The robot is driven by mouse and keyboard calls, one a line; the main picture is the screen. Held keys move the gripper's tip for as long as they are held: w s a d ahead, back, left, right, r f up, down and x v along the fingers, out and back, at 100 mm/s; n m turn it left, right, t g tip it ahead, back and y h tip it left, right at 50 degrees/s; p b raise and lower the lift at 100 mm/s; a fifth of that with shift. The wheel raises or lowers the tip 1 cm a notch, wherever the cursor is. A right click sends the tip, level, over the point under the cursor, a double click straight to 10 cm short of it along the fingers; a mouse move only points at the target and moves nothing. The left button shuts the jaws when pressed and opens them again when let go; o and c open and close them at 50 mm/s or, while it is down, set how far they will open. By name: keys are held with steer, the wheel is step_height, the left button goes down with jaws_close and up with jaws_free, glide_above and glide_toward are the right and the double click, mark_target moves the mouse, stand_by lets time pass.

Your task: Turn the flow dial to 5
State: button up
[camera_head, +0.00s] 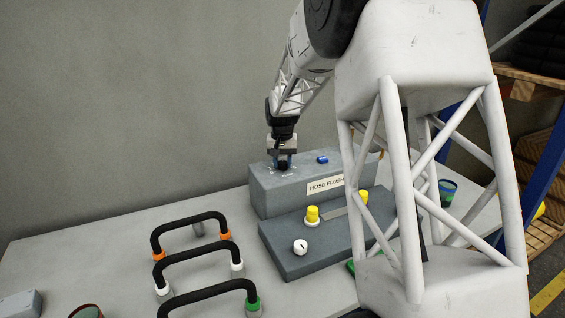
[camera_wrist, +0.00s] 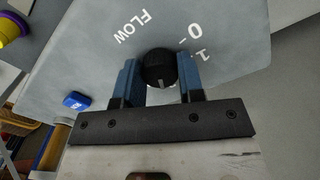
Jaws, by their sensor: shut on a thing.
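The flow dial is a round black knob (camera_wrist: 159,66) on the grey top of the box labelled HOSE FLUSH (camera_head: 265,201). In the wrist view, the word FLOW and the marks 0 and 1 show beside it. The other marks are hidden or out of view. A pale pointer line on the knob faces the palm side of my gripper, away from the 0 and 1. My gripper (camera_wrist: 160,78) is shut on the dial, one blue finger on each side. In the head view, my gripper (camera_head: 283,162) reaches down onto the left part of the box top.
A blue button (camera_head: 322,159) sits right of the dial. Several black hose loops (camera_head: 190,221) stand on the table at the front left. The table's back left is clear.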

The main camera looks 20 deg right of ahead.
mark_target(282, 162)
steer(key=m, duration=0.3)
steer(key=shift+m, duration=0.3)
steer(key=m, duration=0.3)
steer(key=shift+m, duration=0.3)
steer(key=m, duration=0.6)
steer(key=shift+m, duration=0.3)
steer(key=o, duration=0.9)
steer(key=shift+w+r, duration=0.1)
steer(key=shift+r, duration=3.85)
